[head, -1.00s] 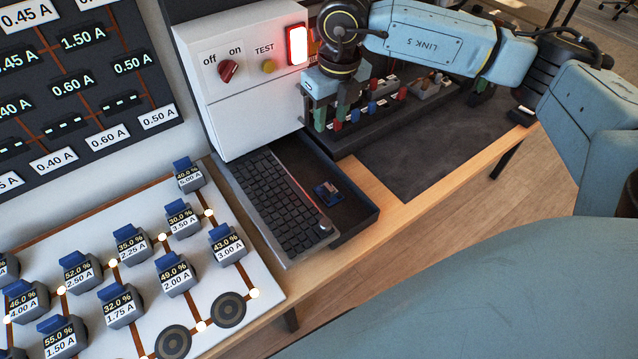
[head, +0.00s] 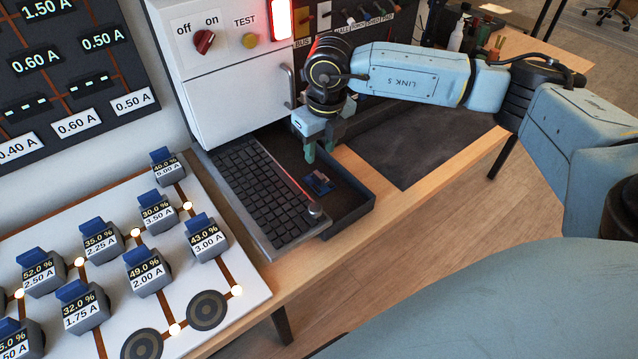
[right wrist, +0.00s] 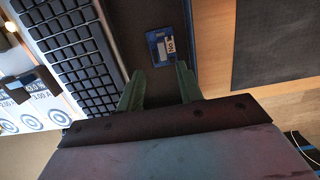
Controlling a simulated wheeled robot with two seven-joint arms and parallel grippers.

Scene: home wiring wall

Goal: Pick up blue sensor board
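The blue sensor board (head: 320,182) lies in the dark open tray (head: 352,208) beside the keyboard. My right gripper (head: 319,153) points down above the far part of the tray, a short way behind the board in the head view. In the right wrist view its two green fingers (right wrist: 160,80) are spread apart with nothing between them, and the board lies beyond their tips. My left gripper is not in view.
A keyboard (head: 262,193) sits left of the tray. A white box with switches (head: 235,98) stands behind it. A panel of labelled modules (head: 185,255) is at lower left. A dark mat (head: 415,145) lies clear on the table at the right.

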